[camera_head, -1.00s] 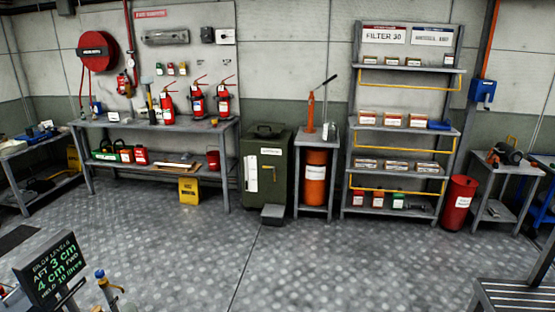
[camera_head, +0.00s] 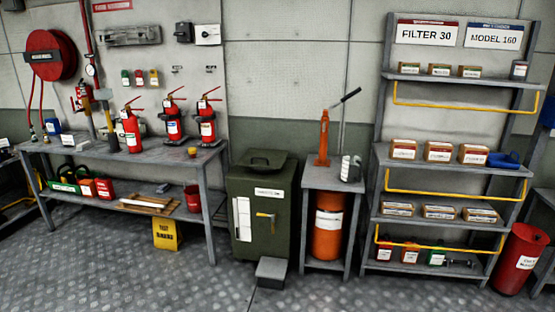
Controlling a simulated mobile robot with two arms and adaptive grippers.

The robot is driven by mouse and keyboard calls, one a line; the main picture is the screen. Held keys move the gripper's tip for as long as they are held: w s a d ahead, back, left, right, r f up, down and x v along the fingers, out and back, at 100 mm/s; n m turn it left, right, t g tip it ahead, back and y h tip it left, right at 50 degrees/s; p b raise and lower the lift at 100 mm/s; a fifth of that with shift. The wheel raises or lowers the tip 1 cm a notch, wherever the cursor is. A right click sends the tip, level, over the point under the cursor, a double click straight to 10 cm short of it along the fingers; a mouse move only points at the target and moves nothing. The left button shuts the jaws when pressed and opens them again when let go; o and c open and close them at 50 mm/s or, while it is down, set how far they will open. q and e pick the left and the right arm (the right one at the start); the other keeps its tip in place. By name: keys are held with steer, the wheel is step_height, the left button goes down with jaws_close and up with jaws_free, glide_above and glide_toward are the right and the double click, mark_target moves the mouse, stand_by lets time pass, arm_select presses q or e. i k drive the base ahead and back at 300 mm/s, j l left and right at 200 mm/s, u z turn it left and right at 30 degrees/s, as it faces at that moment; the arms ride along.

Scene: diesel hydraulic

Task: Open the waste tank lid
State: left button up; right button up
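A dark green tank-like box (camera_head: 264,215) stands on the floor near the middle of the head view. Its lid (camera_head: 262,160), with a dark handle on top, looks shut. The front has a white label, a white vertical strip and a yellow lever (camera_head: 266,215). A grey pedal-like block (camera_head: 271,272) sits on the floor at its front. The label is too small to read, so I cannot confirm it is the waste tank. Neither of my grippers is in view.
A workbench (camera_head: 130,160) with red extinguishers stands left of the green box. A small stand (camera_head: 325,180) with an orange cylinder (camera_head: 329,226) is close on its right, then a shelf rack (camera_head: 440,178) and a red bin (camera_head: 520,260). The floor in front (camera_head: 120,285) is clear.

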mark_target(264, 154)
steer(key=i+u, duration=0.2)
steer(key=i, duration=0.4)
steer(key=i+l+u, duration=0.1)
steer(key=i+u, duration=0.15)
steer(key=i, duration=0.35)
steer(key=i+l+u, duration=0.2)
steer(key=i, duration=0.45)
